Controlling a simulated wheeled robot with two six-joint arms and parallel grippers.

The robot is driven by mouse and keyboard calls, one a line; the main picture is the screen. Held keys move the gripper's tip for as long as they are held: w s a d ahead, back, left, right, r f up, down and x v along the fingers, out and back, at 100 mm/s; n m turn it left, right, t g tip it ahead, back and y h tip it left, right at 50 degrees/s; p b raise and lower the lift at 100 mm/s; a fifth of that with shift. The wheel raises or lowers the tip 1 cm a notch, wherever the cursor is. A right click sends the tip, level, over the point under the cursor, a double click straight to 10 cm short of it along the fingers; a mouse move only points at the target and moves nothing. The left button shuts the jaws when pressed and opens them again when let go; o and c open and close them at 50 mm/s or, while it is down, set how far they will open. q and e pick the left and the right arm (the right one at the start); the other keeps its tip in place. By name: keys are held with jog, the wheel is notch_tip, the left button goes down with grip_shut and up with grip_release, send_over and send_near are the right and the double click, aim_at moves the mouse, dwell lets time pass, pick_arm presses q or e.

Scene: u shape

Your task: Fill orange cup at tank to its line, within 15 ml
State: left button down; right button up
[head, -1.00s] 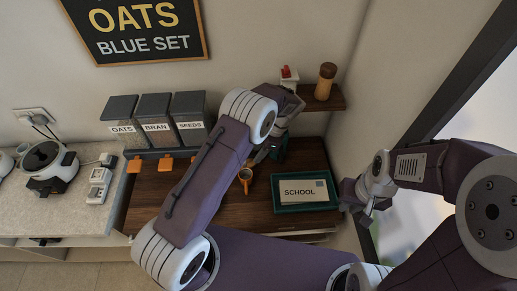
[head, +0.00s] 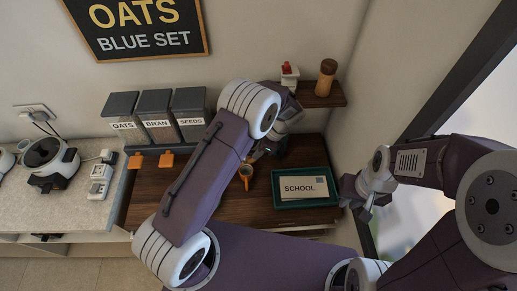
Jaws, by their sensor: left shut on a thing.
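The orange cup (head: 246,172) stands out against the dark wooden counter, left of the green tray. My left gripper (head: 257,154) reaches down just above and to the right of it, shut with its fingertips close to the cup's rim. The arm hides part of this contact. A small dark teal thing (head: 280,144) shows behind the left gripper; I cannot tell whether it is the tank. The cup's line and the liquid level are too small to see. My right gripper (head: 364,203) hangs right of the tray, and its jaw opening is unclear.
A green tray (head: 276,200) holds a SCHOOL card (head: 302,188). Dispensers marked OATS (head: 122,106), BRAN (head: 155,104) and SEEDS (head: 189,104) stand at the back left. A wall shelf (head: 318,101) carries a brown shaker (head: 327,78). A pale counter (head: 75,205) lies left.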

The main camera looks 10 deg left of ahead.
pick_arm(q)
jog(key=c, duration=1.3)
grip_release()
jog(key=b+v, duration=0.2)
jog(key=v, duration=0.7)
jog(key=shift+b, duration=0.3)
